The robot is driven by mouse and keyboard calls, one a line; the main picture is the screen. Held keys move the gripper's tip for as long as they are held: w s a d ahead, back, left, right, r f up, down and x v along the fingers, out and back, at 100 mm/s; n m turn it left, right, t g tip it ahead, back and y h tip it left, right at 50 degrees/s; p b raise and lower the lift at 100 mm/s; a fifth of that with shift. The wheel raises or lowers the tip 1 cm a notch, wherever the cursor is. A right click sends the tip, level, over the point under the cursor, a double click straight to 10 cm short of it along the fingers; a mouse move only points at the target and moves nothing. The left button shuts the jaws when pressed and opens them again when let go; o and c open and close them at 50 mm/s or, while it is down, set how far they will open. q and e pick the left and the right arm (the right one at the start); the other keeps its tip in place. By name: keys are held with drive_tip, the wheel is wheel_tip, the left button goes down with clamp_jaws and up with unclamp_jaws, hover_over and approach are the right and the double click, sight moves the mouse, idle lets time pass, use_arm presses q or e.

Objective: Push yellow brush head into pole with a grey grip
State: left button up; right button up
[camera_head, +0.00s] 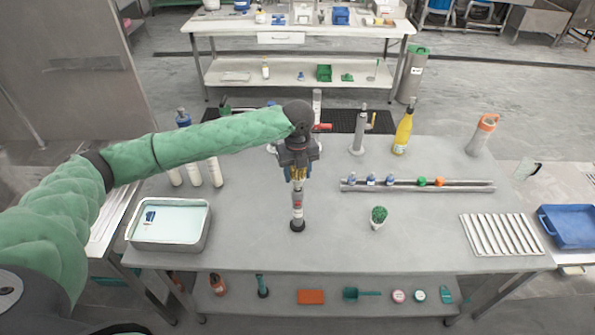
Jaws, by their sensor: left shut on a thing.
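My left gripper (298,174) points straight down over the middle of the table and is shut on the yellow brush head (298,173), of which only a little shows between the fingers. Directly below it a slim upright pole with a grey grip (297,198) stands on a dark round foot on the table. The pole has a red mark and a dark lower end. The brush head lines up with the pole's top; whether they touch or are joined I cannot tell. My right gripper is not in view.
A tray of pale liquid (142,241) stands left, and white bottles (194,174) stand behind it. To the right are a rail (455,187) with small coloured heads, a small green brush (378,215), a yellow bottle (403,133) and a ribbed rack (500,235). The table front is clear.

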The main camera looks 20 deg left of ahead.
use_arm(q)
drive_tip(key=shift+f, duration=1)
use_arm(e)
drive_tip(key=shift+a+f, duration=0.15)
use_arm(q)
drive_tip(key=shift+s+f, duration=0.1)
drive_tip(key=shift+f, duration=0.35)
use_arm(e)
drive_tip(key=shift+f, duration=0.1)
use_arm(q)
drive_tip(key=o, duration=1.1)
drive_tip(key=shift+c, duration=0.2)
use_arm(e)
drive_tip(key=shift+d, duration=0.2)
use_arm(q)
drive_tip(key=shift+r+b, duration=0.1)
drive_tip(key=shift+b, duration=0.25)
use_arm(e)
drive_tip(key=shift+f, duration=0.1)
